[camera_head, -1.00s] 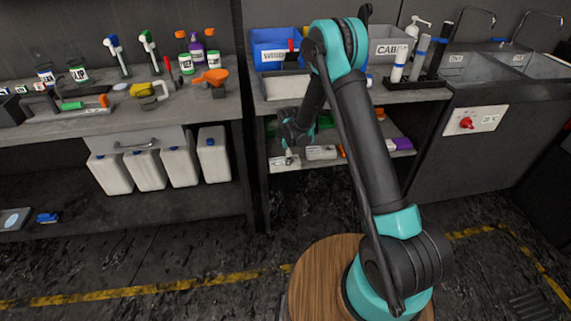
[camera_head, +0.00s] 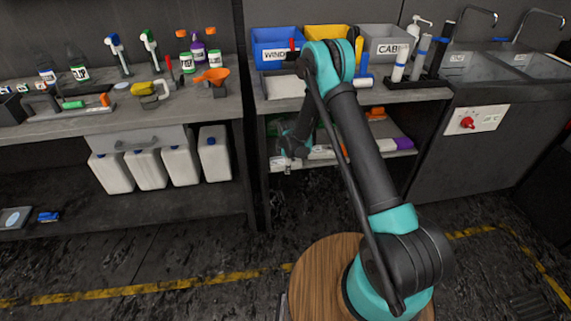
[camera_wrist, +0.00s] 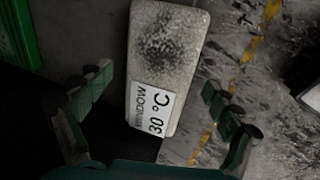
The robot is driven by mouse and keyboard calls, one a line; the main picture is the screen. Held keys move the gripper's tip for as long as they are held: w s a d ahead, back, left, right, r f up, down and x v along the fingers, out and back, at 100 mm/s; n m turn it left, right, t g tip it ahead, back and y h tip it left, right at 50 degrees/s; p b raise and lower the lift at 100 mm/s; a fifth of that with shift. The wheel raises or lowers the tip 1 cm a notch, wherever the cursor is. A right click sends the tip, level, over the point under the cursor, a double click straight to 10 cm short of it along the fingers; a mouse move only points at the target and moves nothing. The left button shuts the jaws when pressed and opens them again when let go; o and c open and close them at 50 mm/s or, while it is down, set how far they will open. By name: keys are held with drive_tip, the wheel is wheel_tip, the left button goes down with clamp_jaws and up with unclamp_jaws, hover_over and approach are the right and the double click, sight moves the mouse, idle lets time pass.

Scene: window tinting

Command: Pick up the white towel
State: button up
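A pale grey-white towel (camera_wrist: 172,22) with a dark smudge and a white label reading "30°C WINDOW" fills the middle of the wrist view. My gripper (camera_wrist: 157,82) is open, with one finger on each side of the towel and visible gaps between. In the head view a pale piece (camera_head: 284,163), likely the towel, shows at the front of the lower shelf, just below my gripper (camera_head: 283,153). My arm hides part of that shelf.
The lower shelf also holds a purple item (camera_head: 404,143) and an orange one (camera_head: 376,114). The upper shelf (camera_head: 272,106) above carries blue (camera_head: 274,36), yellow and grey bins. A green object (camera_wrist: 17,38) is at the wrist view's left. The floor in front is clear.

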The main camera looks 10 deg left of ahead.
drive_tip(key=c, duration=1.2)
drive_tip(key=shift+r, duration=0.15)
drive_tip(key=shift+c, duration=0.2)
